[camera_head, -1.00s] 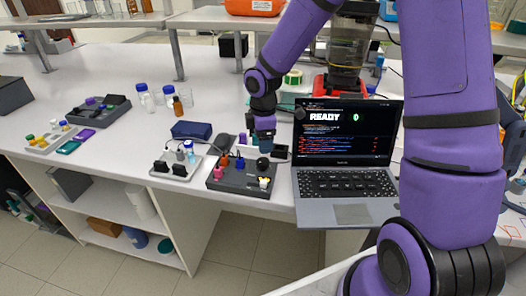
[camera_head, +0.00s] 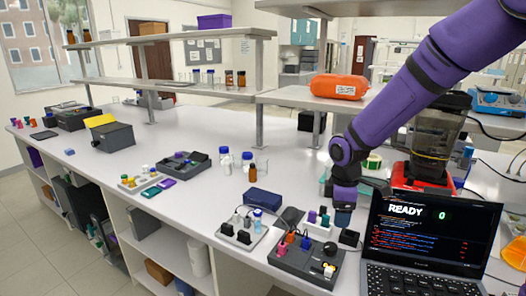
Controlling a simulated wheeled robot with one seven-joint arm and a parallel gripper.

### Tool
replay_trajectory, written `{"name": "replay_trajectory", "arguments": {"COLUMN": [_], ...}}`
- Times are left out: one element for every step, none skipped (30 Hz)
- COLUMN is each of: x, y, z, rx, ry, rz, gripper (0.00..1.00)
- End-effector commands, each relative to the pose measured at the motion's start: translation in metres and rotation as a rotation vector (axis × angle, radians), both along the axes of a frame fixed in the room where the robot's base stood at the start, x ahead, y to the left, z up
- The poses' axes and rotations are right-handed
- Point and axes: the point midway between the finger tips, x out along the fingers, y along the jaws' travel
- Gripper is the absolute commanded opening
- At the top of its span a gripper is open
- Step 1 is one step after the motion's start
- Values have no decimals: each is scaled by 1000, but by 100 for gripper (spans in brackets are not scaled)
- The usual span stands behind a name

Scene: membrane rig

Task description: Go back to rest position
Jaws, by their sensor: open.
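My purple arm comes in from the upper right. My gripper (camera_head: 343,218) points down over the bench, just left of the laptop (camera_head: 425,240). It is small in the view and its fingers are hard to make out; I see nothing held in it. Below and left of it is the dark membrane rig tray (camera_head: 292,262) with several coloured pieces on it. A small white rack with purple and teal-capped items (camera_head: 318,222) stands beside the gripper. The laptop screen reads "READY" and "0".
A light tray with black blocks (camera_head: 240,238), a dark blue case (camera_head: 263,199) and several bottles (camera_head: 246,160) lie to the left. A black-and-red machine (camera_head: 432,150) stands behind the laptop. Shelves run above the bench.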

Motion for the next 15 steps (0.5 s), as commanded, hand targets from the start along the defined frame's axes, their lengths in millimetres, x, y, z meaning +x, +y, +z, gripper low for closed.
{"name": "replay_trajectory", "arguments": {"x": [-5, -8, -12, -16, -19, -24, -28, -32, -38, -42, -46, -51, -56, -61, -67], "y": [-2, -4, -7, -9, -11, -13, -15, -17, -19, -21, -23, -24, -26, -28, -29], "z": [11, 17, 26, 33, 39, 47, 54, 60, 68, 74, 80, 88, 94, 99, 107], "rx": [-14, -21, -29, -35, -42, -48, -52, -56, -60, -63, -65, -65, -66, -67, -65], "ry": [-16, -24, -35, -45, -53, -66, -75, -84, -96, -107, -117, -130, -140, -148, -163], "rz": [-29, -53, -85, -111, -135, -167, -193, -219, -253, -278, -304, -338, -363, -390, -422], "gripper": [70, 70, 70, 70, 70, 70, 70, 70, 70, 70, 70, 70, 70, 70, 70]}}
